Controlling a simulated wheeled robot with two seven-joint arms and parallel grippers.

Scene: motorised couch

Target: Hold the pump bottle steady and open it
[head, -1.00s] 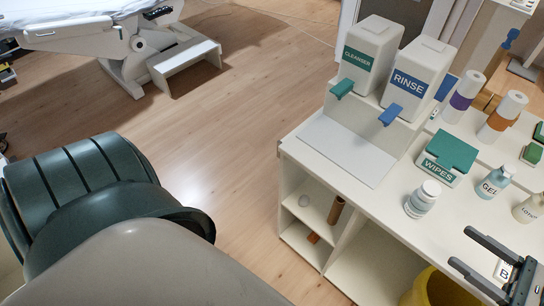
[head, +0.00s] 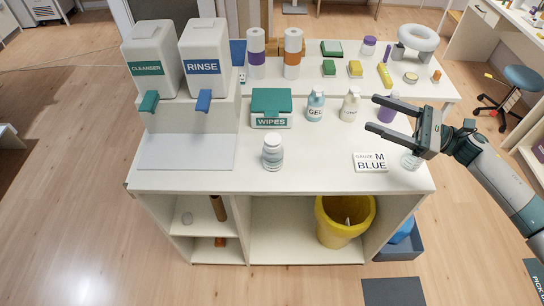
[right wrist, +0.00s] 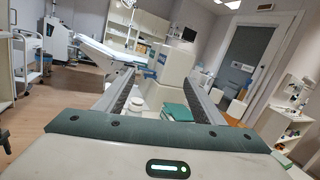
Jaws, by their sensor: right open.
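A GEL bottle (head: 315,105) and a similar cream bottle (head: 350,105) stand upright on the white counter (head: 300,178), both with small pale tops. Which one the task means by pump bottle I cannot tell for sure. A white capped bottle (head: 272,153) stands nearer the front edge. My right gripper (head: 373,113) comes in from the right above the counter, open and empty, its fingers pointing left. It is apart from the two bottles. A purple bottle (head: 389,106) shows partly behind it. In the right wrist view the open fingers (right wrist: 160,90) hold nothing. My left gripper is out of view.
CLEANSER (head: 148,62) and RINSE (head: 203,58) dispensers stand at the left. A WIPES box (head: 271,108) sits left of the GEL bottle. A BLUE gauze card (head: 371,162) lies below my gripper. The counter's middle front is clear. A yellow bin (head: 343,222) stands below.

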